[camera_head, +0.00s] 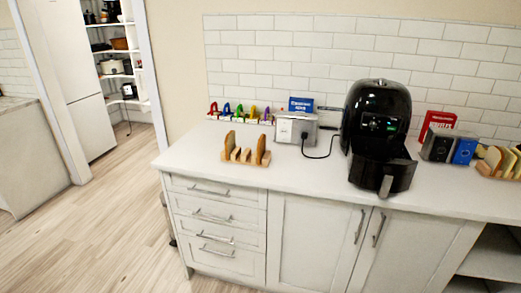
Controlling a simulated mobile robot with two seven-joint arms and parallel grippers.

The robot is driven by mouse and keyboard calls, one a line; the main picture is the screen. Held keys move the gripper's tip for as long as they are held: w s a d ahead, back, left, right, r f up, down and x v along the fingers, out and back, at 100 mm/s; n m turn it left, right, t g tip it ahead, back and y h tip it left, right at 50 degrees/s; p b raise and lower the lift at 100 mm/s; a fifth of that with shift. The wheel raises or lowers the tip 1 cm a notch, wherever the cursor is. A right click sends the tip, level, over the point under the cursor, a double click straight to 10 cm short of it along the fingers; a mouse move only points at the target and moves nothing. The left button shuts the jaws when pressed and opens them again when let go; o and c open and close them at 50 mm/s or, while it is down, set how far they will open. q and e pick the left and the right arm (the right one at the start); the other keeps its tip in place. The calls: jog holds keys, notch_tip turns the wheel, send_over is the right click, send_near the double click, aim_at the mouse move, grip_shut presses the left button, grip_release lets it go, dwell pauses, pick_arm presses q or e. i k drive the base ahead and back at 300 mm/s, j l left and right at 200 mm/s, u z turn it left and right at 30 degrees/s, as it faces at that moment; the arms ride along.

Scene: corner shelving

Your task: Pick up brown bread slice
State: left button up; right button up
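A wooden rack (232,158) stands near the left end of the white counter. It has upright brown pieces: a tall one at its left that looks like a brown bread slice (229,140), and another brown bread slice (261,149) at its right. Shorter pieces between them could be rack dividers; I cannot tell. A second rack (484,170) at the right edge holds several bread slices (494,157), pale with brown crusts, partly cut off by the frame. Neither of my grippers is in view.
A black air fryer (377,110) with its drawer pulled out stands mid-counter. A silver toaster (296,129) with a black cord is behind the left rack. A second toaster (438,145) is at right. Drawers and cabinets front the counter. Floor (110,230) at left is clear.

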aim_at(262, 143)
jog(key=i+j+z, duration=0.1)
jog(key=z, duration=0.4)
jog(key=j+z, duration=0.25)
jog(key=z, duration=0.25)
jog(key=i+j+z, duration=0.2)
jog(key=j, duration=0.25)
jog(key=j+z, duration=0.25)
jog(key=j, duration=0.15)
jog(key=j+z, duration=0.2)
jog(key=j, duration=1.75)
